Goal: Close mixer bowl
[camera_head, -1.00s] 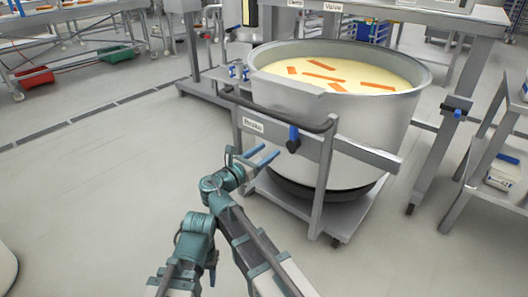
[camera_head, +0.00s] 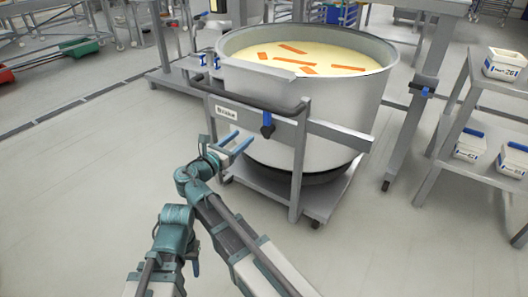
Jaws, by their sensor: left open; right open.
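The mixer bowl (camera_head: 345,110) is a large grey steel tub, upright on a wheeled frame at the upper middle. Its top is uncovered, showing pale cream contents with several orange strips. A flat grey plate (camera_head: 256,68) lies along its near left rim. A dark bar and a blue-handled lever (camera_head: 267,124) are on the frame's near side, beside a small label. My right gripper (camera_head: 236,144) is open and empty, its blue fingers apart in front of the frame, left of the lever. My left gripper (camera_head: 194,263) is lower left, mostly hidden at its wrist; its fingers are hard to make out.
A grey shelf cart (camera_head: 480,130) with several white boxes stands at the right. A steel post (camera_head: 405,130) with a blue-marked clamp rises beside the bowl. Red and green bins (camera_head: 80,46) are at the far left. The floor left and front is clear.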

